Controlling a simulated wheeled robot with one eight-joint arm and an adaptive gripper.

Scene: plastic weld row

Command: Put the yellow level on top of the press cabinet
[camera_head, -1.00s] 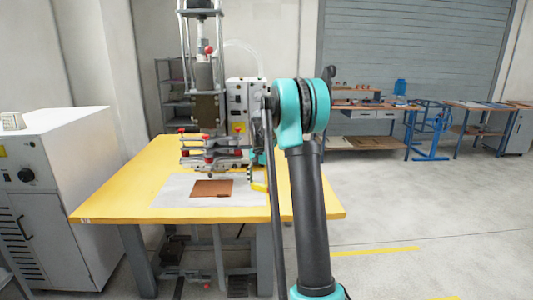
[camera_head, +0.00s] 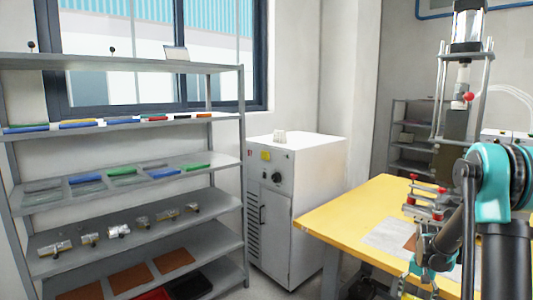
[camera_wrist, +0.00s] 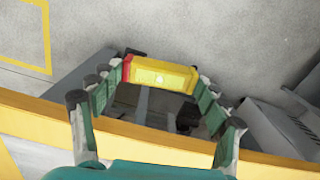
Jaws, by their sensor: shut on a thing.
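The yellow level (camera_wrist: 158,74), a short yellow bar with a red end, is between the fingertips of my gripper (camera_wrist: 161,80) in the wrist view. The fingers are shut on its two ends. In the head view my gripper (camera_head: 428,264) is low at the right, over the front part of the yellow table; the level is hard to make out there. The press cabinet (camera_head: 278,222), a white box with a black knob and handle, stands left of the table, apart from my gripper.
The yellow press table (camera_head: 340,215) lies between the cabinet and my arm, with a press (camera_head: 455,125) standing on it. A grey shelf rack (camera_head: 243,170) with several tools and parts is left of the cabinet. The front of the cabinet top is clear.

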